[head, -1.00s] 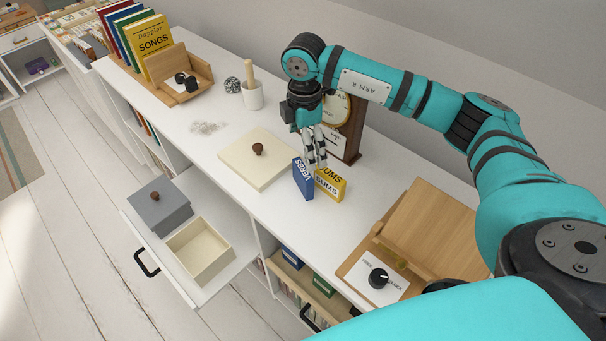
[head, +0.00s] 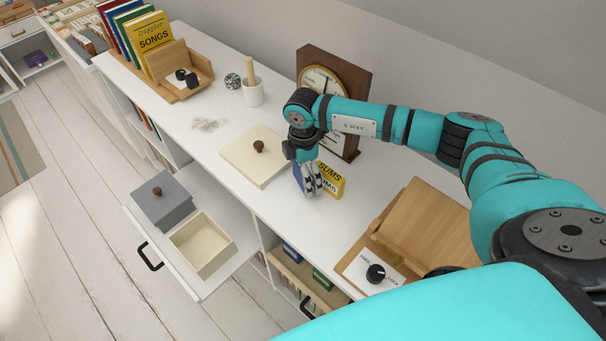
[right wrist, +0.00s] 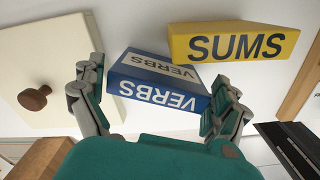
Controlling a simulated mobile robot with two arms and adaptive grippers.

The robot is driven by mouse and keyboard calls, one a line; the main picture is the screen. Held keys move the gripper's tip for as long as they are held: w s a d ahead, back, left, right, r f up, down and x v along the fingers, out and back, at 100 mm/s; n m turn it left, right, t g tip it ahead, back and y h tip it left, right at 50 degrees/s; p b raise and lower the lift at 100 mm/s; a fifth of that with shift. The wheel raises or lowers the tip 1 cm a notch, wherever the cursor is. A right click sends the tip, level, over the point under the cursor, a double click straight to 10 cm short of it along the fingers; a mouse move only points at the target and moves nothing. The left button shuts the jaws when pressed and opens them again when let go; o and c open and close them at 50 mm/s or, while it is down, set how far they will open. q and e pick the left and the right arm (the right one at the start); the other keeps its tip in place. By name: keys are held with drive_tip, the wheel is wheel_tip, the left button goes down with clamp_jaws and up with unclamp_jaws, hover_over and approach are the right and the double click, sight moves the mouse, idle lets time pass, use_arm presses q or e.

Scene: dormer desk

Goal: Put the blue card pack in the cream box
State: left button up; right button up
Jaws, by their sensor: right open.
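The blue card pack (right wrist: 158,82), marked VERBS, stands on the white desk top beside the yellow SUMS pack (right wrist: 235,42). In the head view the blue pack (head: 298,177) is mostly hidden behind my gripper. My right gripper (head: 312,190) is low over it. In the right wrist view its open fingers (right wrist: 160,98) are on either side of the blue pack, with no clear grip on it. The cream box (head: 203,246) is open and empty in the pulled-out drawer. A cream lid (head: 256,156) with a brown knob lies on the desk top. My left gripper is not in view.
A grey lidded box (head: 162,203) sits beside the cream box in the drawer.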

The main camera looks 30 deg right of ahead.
drive_tip(key=c, duration=1)
drive_tip(key=shift+r, duration=0.1)
